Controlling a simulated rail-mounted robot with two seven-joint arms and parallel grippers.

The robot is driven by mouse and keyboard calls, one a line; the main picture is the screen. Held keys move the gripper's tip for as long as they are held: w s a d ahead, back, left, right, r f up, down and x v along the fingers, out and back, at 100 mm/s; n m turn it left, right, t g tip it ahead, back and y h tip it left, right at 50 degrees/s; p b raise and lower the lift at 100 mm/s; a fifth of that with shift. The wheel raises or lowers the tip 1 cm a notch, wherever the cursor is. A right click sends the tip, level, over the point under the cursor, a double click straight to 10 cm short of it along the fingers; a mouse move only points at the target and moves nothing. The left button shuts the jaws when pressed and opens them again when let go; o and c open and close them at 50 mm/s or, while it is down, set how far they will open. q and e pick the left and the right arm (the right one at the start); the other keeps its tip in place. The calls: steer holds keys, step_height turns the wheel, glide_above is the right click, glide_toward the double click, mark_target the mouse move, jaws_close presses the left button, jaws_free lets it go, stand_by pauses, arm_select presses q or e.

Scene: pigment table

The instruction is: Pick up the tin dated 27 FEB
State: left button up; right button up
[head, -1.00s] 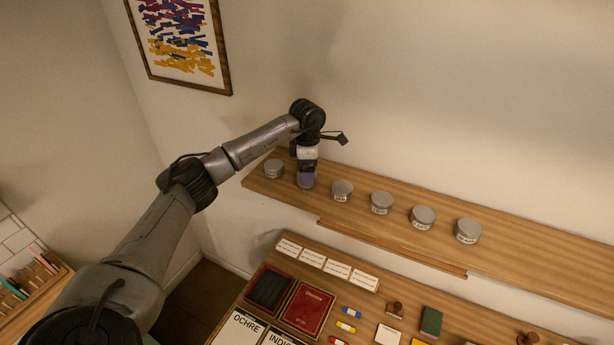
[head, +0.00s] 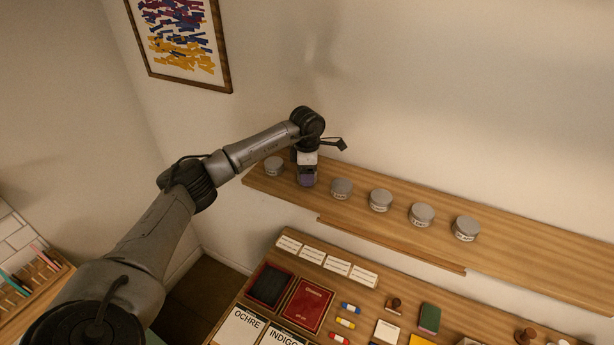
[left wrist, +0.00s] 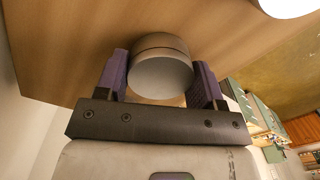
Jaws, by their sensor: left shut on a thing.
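My left gripper (head: 307,178) is over the wall shelf, between the leftmost tin (head: 273,166) and another tin (head: 341,188). In the left wrist view its purple-padded fingers (left wrist: 161,82) are on either side of a round grey tin (left wrist: 161,72) and are shut on it. The held tin is hidden by the gripper in the head view, and no date can be read on it. More grey tins stand in the row to the right, among them one (head: 380,200), one (head: 421,214) and one (head: 466,228); their labels are too small to read. My right gripper is not in view.
The wooden shelf (head: 530,250) is clear to the right of the tins. Below it, a table holds white cards (head: 337,265), a red book (head: 307,305), a dark ink pad (head: 269,286), paint tubes (head: 346,323), a green block (head: 429,318) and stamps (head: 394,305). A framed picture (head: 180,40) hangs above.

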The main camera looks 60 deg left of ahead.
arm_select(q)
steer(key=shift+c, duration=0.9)
steer(key=shift+r, duration=0.15)
